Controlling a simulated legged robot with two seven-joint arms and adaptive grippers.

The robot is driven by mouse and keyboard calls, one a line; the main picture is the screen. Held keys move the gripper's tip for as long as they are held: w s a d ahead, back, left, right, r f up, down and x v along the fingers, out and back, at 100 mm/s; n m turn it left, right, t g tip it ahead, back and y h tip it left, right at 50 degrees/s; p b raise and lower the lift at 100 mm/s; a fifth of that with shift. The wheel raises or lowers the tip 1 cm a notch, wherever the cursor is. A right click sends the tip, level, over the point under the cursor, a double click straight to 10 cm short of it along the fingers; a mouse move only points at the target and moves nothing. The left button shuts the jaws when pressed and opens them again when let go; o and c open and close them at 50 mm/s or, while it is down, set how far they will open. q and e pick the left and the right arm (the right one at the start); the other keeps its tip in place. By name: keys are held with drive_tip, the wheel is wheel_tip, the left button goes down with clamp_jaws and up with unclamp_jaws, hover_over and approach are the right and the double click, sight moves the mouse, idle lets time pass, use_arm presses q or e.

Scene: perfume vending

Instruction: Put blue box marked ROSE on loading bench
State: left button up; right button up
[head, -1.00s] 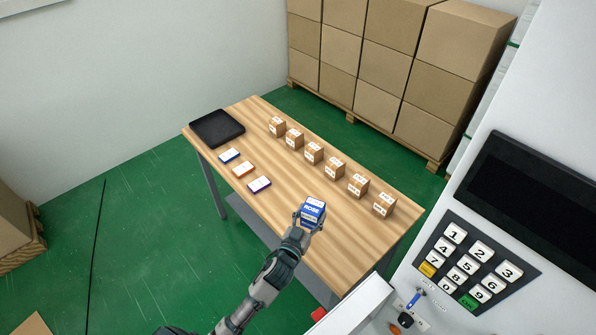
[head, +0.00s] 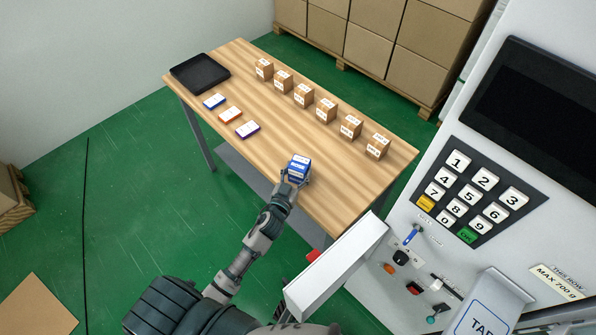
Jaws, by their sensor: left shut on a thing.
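The blue box marked ROSE (head: 299,166) has a white label on its blue faces. It is at the near edge of the wooden bench (head: 330,205) in the head view. My left gripper (head: 295,179) is shut on this box from the near side, and its fingers cover the lower part. I cannot tell whether the box touches the bench top. My right gripper is not in view.
A black tray (head: 200,73) sits at the bench's far left end. Several brown cartons (head: 326,110) stand in a row along the back. Flat blue, orange and purple cards (head: 230,115) lie near the left edge. A keypad machine (head: 474,192) stands at right.

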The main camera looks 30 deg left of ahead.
use_arm(q)
drive_tip(key=o, duration=1)
drive_tip(key=shift+a, duration=0.15)
drive_tip(key=shift+o, duration=1.2)
drive_tip(key=shift+d, duration=0.2)
drive_tip(key=s, duration=1.2)
drive_tip(key=s+d+f+g, duration=0.1)
drive_tip(key=s+f+g, duration=0.25)
drive_tip(key=f, duration=0.65)
drive_tip(key=s+f+g, duration=0.3)
drive_tip(key=f+g, duration=0.2)
drive_tip(key=f, duration=0.6)
drive_tip(key=s+d+f+m+g+h, duration=0.1)
drive_tip(key=s+d+f+m+g, duration=0.2)
drive_tip(key=s+f+g, duration=0.4)
drive_tip(key=s+d+f, duration=0.1)
drive_tip(key=s+f, duration=0.5)
drive_tip(key=s, duration=0.2)
drive_tip(key=shift+s+d+f, duration=0.15)
drive_tip(key=shift+s+d, duration=0.05)
drive_tip(key=shift+s, duration=0.05)
